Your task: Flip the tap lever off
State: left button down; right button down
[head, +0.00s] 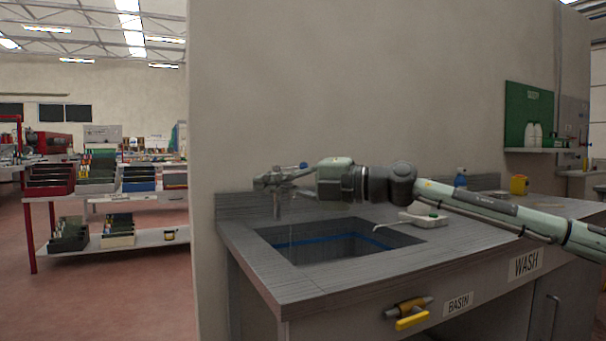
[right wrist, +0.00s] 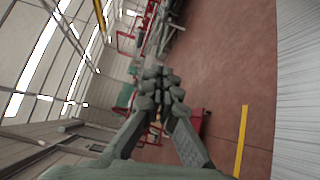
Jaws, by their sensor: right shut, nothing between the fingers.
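A grey tap (head: 278,207) stands at the back left of the sink, mostly hidden behind my right gripper. A small blue-tipped part (head: 303,165), perhaps its lever, shows just above the gripper. A faint thin vertical line below the tap may be running water. My right gripper (head: 260,182) points left over the sink at tap height. It is shut and empty; whether it touches the tap I cannot tell. Its closed fingers also show in the right wrist view (right wrist: 161,88), with no tap visible there. My left gripper is out of view.
The sink basin (head: 335,243) is recessed in the grey counter (head: 350,280). A yellow-handled valve (head: 411,321) sits on the front panel beside a BASIN label. A wall rises behind the counter.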

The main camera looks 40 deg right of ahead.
aim_at(304, 165)
jog(key=i+l, duration=0.15)
jog(key=l, duration=0.25)
jog(key=i+l, duration=0.15)
jog(key=l, duration=0.25)
jog(key=i+l, duration=0.15)
jog(key=l, duration=0.25)
jog(key=i+l, duration=0.15)
jog(key=l, duration=0.25)
